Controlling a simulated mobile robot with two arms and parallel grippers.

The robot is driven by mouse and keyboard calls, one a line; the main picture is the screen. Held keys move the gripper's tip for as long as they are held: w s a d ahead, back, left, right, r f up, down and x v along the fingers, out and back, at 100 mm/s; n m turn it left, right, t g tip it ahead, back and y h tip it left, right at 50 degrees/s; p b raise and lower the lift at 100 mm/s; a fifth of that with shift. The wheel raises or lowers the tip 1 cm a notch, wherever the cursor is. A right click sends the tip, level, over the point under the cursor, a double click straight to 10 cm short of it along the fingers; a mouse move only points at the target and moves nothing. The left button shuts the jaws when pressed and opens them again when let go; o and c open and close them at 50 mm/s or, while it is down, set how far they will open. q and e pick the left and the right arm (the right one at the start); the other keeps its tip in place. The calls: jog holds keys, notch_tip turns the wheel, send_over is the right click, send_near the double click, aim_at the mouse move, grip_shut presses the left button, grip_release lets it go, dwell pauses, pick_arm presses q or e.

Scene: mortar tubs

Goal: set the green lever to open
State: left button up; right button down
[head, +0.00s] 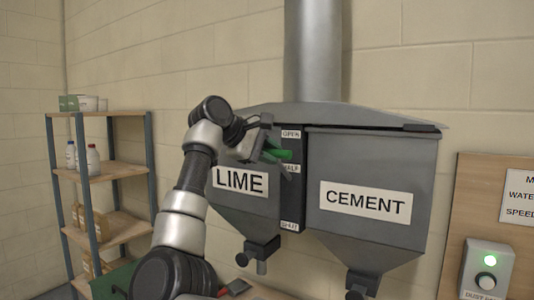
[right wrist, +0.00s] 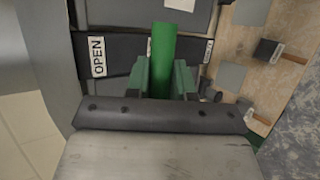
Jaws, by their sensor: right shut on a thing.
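The green lever (head: 279,154) sticks out from the dark vertical strip between the LIME and CEMENT hoppers. In the head view it stands between the OPEN label (head: 291,134) and the HALF label (head: 291,169). My right gripper (head: 262,146) is shut on the lever, with my arm reaching up in front of the LIME hopper. In the right wrist view the green lever (right wrist: 163,45) rises between the two fingers (right wrist: 165,78), and the OPEN label (right wrist: 97,57) is left of it. The fingers hide the lever's lower part. My left gripper is not in view.
The LIME hopper (head: 240,207) and the CEMENT hopper (head: 375,235) hang on the wall under a grey pipe (head: 313,55). A shelf (head: 115,170) with bottles stands at the left. A wooden board with a green-lit switch box (head: 487,270) is at the right.

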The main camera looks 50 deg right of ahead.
jog(key=shift+d+r, duration=0.1)
jog(key=shift+r, duration=0.05)
jog(key=c, duration=1.2)
grip_release()
jog(key=shift+c, duration=0.2)
jog(key=shift+o, duration=1.1)
jog(key=shift+d, duration=0.25)
jog(key=shift+o, duration=0.4)
jog(key=shift+d+f, duration=0.2)
jog(key=shift+a, duration=0.3)
jog(key=b+v, duration=0.1)
jog(key=v, duration=0.9)
jog(key=shift+r+b, duration=0.2)
jog(key=shift+b, duration=0.15)
jog(key=shift+w+f, duration=0.1)
jog(key=shift+w, duration=0.1)
